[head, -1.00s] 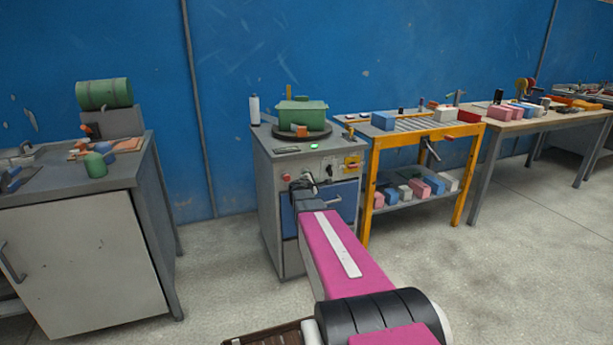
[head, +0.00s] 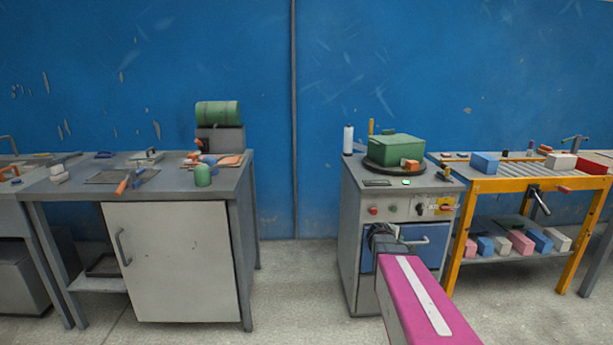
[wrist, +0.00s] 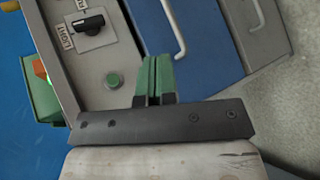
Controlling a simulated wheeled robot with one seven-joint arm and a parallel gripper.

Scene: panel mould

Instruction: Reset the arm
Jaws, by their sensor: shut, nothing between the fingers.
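My gripper (head: 383,240) is at the end of my pink arm in the head view, in front of the grey machine cabinet (head: 354,235). In the wrist view its green fingers (wrist: 153,70) are pressed together and hold nothing. They lie in front of the cabinet face in that view, near a green button (wrist: 113,80) and a black rotary knob (wrist: 88,22). A blue door (wrist: 190,55) with a pale handle (wrist: 175,30) is beside them. I cannot tell whether the fingertips touch the cabinet.
A green box (head: 396,148) sits on a round dark plate on the cabinet top. A yellow-framed table (head: 484,187) with several blocks stands to the right. A grey workbench (head: 242,190) stands to the left, with open floor between it and the cabinet.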

